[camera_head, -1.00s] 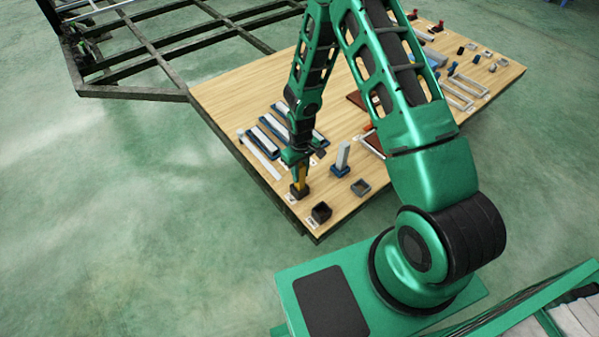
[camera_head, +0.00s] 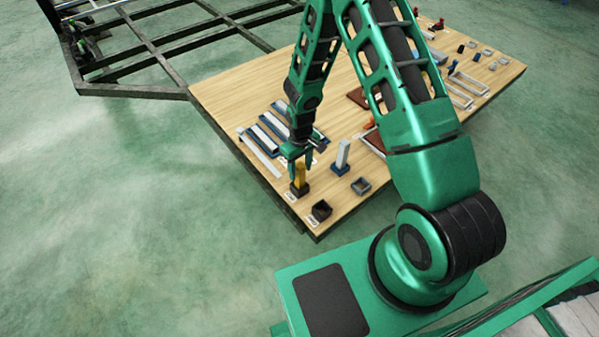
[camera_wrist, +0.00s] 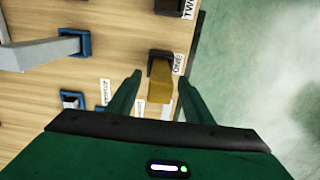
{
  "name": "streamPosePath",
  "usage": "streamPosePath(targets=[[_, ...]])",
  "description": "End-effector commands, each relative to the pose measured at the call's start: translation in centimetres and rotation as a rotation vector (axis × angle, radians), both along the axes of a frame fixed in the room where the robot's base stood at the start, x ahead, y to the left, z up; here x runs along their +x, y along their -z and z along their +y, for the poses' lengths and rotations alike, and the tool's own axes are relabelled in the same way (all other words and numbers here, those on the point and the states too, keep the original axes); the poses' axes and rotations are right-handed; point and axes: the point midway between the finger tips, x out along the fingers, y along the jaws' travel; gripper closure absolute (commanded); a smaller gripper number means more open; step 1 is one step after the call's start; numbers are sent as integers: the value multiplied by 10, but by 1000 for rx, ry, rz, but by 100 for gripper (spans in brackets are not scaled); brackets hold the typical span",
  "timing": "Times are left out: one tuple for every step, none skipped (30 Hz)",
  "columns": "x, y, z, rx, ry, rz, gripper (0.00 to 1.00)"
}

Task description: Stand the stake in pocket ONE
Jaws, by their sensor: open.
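The yellow stake (camera_head: 300,174) stands upright in a dark square pocket (camera_head: 299,190) near the front left edge of the wooden deck. In the wrist view the stake (camera_wrist: 162,84) rises out of the dark pocket (camera_wrist: 158,56), beside a label (camera_wrist: 178,63) that reads ONE. My gripper (camera_head: 297,160) is open above the pocket, around the stake's upper part. In the wrist view its two fingers (camera_wrist: 160,88) are spread with the stake between them, a gap showing on the left. The stake's base inside the pocket is hidden.
An empty dark pocket (camera_head: 320,210), labelled TWO in the wrist view, sits nearer the corner. A grey post (camera_head: 343,154) stands in a blue pocket to the right, with an empty grey pocket (camera_head: 361,186) beside it. Blue trays with bars (camera_head: 266,136) lie behind.

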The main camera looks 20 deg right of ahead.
Motion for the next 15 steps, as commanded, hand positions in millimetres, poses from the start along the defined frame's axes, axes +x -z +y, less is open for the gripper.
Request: streamPosePath(targets=[[1, -10, 0, 0, 0, -2, 53], [1, -15, 0, 0, 0, -3, 53], [1, -23, 0, 0, 0, -3, 53], [1, -28, 0, 0, 0, -3, 53], [1, -33, 0, 0, 0, -3, 53], [1, -40, 0, 0, 0, -3, 53], [2, -45, 0, 0, 0, -3, 53], [1, -50, 0, 1, 0, -2, 53], [1, -56, 0, 1, 0, -2, 53], [1, -60, 0, 1, 0, -2, 53], [1, -64, 0, 0, 0, -1, 53], [1, -69, 0, 0, 0, -1, 53], [1, -72, 0, 0, 0, -1, 53], [1, -74, 0, 0, 0, -1, 53], [1, -77, 0, 0, 0, 0, 53]])
